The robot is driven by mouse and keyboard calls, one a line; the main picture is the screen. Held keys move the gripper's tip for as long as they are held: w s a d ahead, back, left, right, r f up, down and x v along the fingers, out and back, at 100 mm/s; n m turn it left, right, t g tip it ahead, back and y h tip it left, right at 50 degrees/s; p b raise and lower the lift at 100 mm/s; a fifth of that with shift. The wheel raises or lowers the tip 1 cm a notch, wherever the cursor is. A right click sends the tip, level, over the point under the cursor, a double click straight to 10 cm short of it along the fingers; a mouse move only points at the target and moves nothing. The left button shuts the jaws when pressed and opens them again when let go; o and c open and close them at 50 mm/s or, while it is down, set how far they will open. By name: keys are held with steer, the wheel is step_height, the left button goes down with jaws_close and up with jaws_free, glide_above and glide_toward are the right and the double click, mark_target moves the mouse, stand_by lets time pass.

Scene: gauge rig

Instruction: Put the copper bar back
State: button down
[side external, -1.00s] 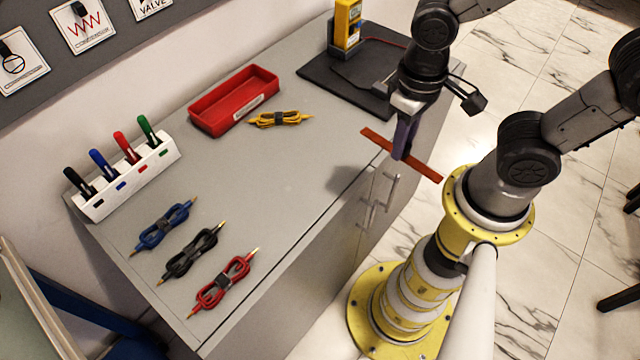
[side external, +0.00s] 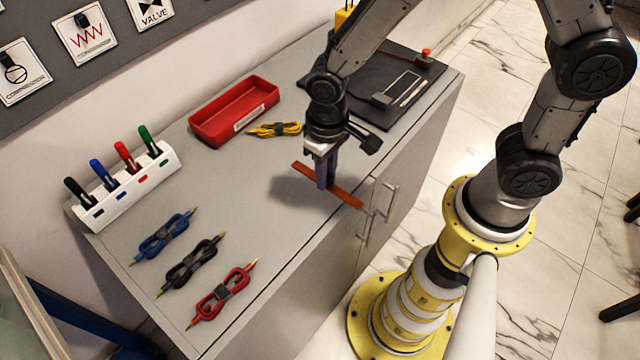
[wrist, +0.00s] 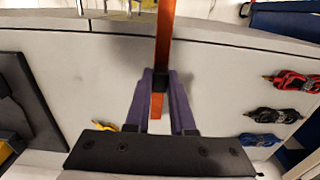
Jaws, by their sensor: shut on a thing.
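The copper bar (side external: 345,197) is a flat, narrow orange-brown strip. My gripper (side external: 325,184) is shut on it near its middle and holds it above the grey bench top, with a shadow to its left. One end of the bar reaches toward the bench's front edge. In the wrist view the bar (wrist: 164,40) runs up the picture between the purple fingers of my gripper (wrist: 159,88). The red tray (side external: 235,112) stands behind and left of my gripper, and its inside looks empty from here.
A yellow lead (side external: 274,129) lies beside the tray. A black board (side external: 430,72) with a fixture is at the back right. Blue, black and red leads (side external: 222,292) lie at the front left. A white marker rack (side external: 130,185) stands by the wall. The middle of the bench is clear.

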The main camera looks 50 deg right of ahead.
mark_target(320, 197)
steer(key=shift+w+a+f, duration=0.15)
steer(key=shift+w+f, duration=0.25)
steer(key=shift+f, duration=0.1)
steer(key=shift+w+a+f, duration=0.1)
steer(key=shift+w+f, duration=0.1)
steer(key=shift+f, duration=1.5)
steer(key=shift+f, duration=0.1)
steer(key=c, duration=0.8)
jaws_free()
steer(key=shift+o, duration=0.2)
